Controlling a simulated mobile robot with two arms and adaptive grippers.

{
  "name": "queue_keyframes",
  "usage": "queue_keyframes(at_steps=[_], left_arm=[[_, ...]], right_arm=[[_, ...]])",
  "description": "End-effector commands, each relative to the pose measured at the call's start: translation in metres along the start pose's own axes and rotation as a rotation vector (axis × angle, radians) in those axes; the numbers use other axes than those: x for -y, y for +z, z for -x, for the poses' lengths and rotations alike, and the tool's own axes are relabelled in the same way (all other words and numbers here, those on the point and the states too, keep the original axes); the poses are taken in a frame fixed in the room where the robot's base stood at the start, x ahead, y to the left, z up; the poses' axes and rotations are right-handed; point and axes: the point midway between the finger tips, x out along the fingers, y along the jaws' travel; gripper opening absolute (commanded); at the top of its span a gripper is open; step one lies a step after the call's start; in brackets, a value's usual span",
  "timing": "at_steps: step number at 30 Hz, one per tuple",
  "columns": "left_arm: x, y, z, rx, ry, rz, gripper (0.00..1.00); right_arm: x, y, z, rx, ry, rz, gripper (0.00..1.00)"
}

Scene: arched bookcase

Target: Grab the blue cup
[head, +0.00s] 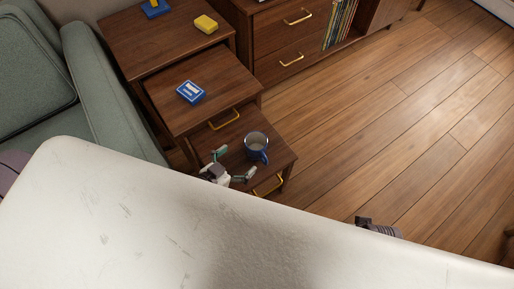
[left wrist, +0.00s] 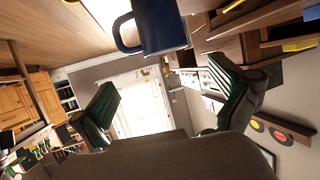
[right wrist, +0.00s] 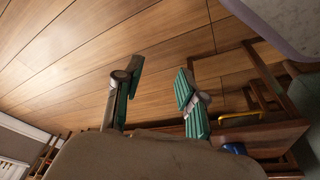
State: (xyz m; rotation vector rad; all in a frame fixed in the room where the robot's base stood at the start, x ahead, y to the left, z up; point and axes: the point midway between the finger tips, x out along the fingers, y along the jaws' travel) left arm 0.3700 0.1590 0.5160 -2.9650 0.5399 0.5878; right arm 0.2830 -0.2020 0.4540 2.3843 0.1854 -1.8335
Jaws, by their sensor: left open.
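The blue cup (head: 263,156) stands upright on the lowest wooden step of the stepped tables, its light grey inside showing and its handle toward the lower right in the head view. In the left wrist view the cup (left wrist: 162,28) is at the top, just beyond and between the fingers, its handle to the left. My left gripper (head: 235,163) is open, its fingertips just left of the cup and apart from it, with nothing between them. My right gripper (right wrist: 163,82) is open and empty over the floor; in the head view it is mostly hidden behind a large pale surface.
The lowest step (head: 278,164) has a gold handle (head: 267,186). A blue box (head: 190,91) lies on the middle step, and a yellow block (head: 205,24) on the top one. A green armchair (head: 105,85) stands left. The wooden floor (head: 390,120) right is clear.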

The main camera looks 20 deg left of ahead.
Motion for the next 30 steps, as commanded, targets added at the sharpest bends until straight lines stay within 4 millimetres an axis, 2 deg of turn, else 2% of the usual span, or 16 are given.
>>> queue_keyframes(at_steps=[3,9,17,24,30], left_arm=[[0.0,0.001,-0.027,-0.004,0.0,0.001,1.0],[0.0,0.001,-0.062,-0.002,0.0,0.001,1.0],[0.001,0.0,-0.077,0.001,0.001,0.001,1.0],[0.008,-0.001,-0.104,-0.001,0.001,0.001,1.0],[0.008,-0.001,-0.124,0.0,0.001,0.002,1.0]], right_arm=[[-0.001,-0.005,0.017,-0.015,0.002,-0.002,0.4],[-0.003,-0.01,0.049,-0.029,0.005,-0.004,0.4],[-0.003,-0.011,0.067,-0.037,0.007,-0.005,0.4],[-0.004,-0.009,0.101,-0.055,0.01,-0.007,0.4],[-0.004,-0.007,0.096,-0.052,0.01,-0.007,0.4]])
